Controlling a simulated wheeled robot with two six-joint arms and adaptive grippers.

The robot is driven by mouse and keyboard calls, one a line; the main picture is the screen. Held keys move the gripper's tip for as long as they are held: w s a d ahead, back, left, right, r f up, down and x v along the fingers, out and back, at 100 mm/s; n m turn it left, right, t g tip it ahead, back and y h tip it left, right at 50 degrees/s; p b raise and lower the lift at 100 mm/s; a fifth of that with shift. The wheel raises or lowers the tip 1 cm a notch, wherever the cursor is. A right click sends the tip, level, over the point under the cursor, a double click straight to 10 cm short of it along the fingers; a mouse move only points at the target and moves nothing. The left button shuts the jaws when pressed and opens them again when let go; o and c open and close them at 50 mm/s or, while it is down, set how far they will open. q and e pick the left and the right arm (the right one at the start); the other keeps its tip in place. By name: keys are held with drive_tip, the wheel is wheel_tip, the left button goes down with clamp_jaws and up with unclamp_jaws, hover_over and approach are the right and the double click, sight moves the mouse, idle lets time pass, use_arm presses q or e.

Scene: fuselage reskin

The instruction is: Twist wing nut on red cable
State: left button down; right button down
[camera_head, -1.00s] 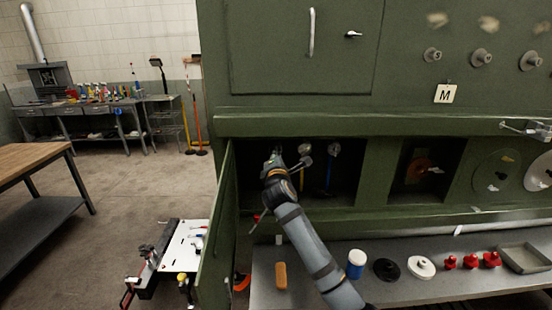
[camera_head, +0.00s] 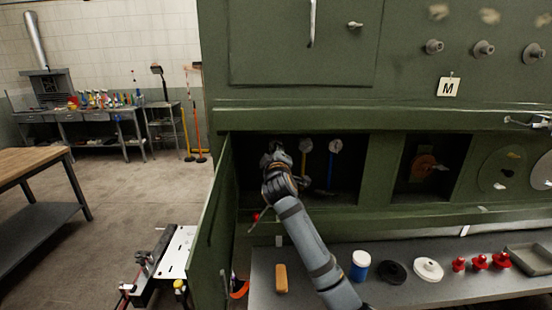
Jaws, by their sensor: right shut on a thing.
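My right gripper (camera_head: 275,158) reaches into the open recess of the green fuselage (camera_head: 420,205), at the left end of a row of round metal fittings. It is shut on a fitting there, seemingly the wing nut on the red cable. The gripper and wrist hide this wing nut, and I cannot make out the red cable. A yellow cable (camera_head: 303,163) hangs from the middle fitting (camera_head: 306,146), and a blue cable (camera_head: 330,172) from the right fitting (camera_head: 335,146). Both stand just right of my gripper. My left gripper is not in view.
An open green door (camera_head: 212,240) stands close left of my arm. The grey shelf (camera_head: 320,290) below holds a tan block (camera_head: 281,278), a blue-and-white jar (camera_head: 360,265), discs and several red knobs (camera_head: 480,261). A white-topped stand (camera_head: 178,250) is left of the door.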

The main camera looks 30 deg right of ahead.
drive_tip(key=shift+f+m+b, duration=0.15)
drive_tip(key=shift+m+b, duration=2.05)
drive_tip(key=shift+m, duration=0.85)
drive_tip(key=shift+f+m+b, duration=0.15)
drive_tip(key=shift+m+b, duration=2.05)
drive_tip(key=shift+m, duration=0.85)
drive_tip(key=c, duration=1.3)
unclamp_jaws()
drive_tip(key=shift+r, duration=0.15)
drive_tip(key=shift+c, duration=0.2)
